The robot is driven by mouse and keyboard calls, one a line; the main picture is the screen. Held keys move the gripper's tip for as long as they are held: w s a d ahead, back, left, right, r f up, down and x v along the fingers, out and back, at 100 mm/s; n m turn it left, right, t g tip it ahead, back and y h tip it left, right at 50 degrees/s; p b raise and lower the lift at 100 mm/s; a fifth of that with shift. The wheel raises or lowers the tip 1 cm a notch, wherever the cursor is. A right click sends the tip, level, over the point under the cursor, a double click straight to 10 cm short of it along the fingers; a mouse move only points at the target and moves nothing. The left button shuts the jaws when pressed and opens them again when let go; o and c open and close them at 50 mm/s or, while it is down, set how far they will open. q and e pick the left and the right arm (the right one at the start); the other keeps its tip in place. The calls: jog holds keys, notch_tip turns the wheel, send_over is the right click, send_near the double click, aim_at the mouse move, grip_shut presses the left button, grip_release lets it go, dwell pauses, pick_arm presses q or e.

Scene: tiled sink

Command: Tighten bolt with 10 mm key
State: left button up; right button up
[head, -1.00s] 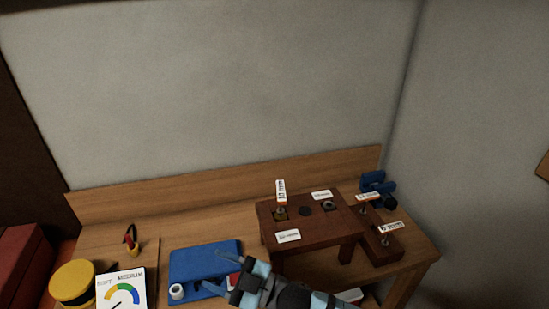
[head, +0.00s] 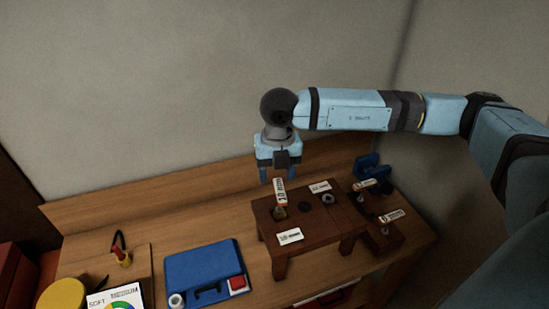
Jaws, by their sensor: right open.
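A dark brown wooden stand (head: 266,229) on the table has small fittings and white labels on its top. An upright tool with an orange-and-white tag (head: 280,189) stands at its left part; the tag's print is too small to read. A grey round bolt or nut (head: 328,198) and a dark round spot (head: 304,207) are further right on the stand. My right gripper (head: 278,175) points down, open, just above and behind the tagged tool; I cannot tell whether its fingers flank the tag. My left gripper is out of view.
A lower brown block (head: 386,242) at the right bears more tagged tools (head: 392,215). A blue clamp-like thing (head: 371,168) stands behind it. A blue case (head: 205,262), a white roll (head: 176,300) and a yellow round thing (head: 62,295) are at the left.

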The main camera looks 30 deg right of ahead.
aim_at(280, 189)
jog(key=shift+w+d+r+h, duration=0.15)
jog(key=shift+d+r+h, duration=0.05)
jog(key=shift+d, duration=0.2)
jog(key=shift+w+d+r+h, duration=0.1)
jog(key=shift+d+r+h, duration=0.1)
jog(key=shift+d, duration=0.15)
jog(key=shift+s+f+b, duration=0.1)
jog(key=shift+f+b, duration=0.3)
jog(key=shift+f, duration=0.35)
notch_tip(280, 189, down, 6)
jog(key=b, duration=0.4)
jog(key=shift+f, duration=0.1)
jog(key=shift+f+b, duration=0.55)
jog(key=shift+f, duration=0.15)
jog(key=shift+r, duration=0.1)
jog(key=c, duration=0.9)
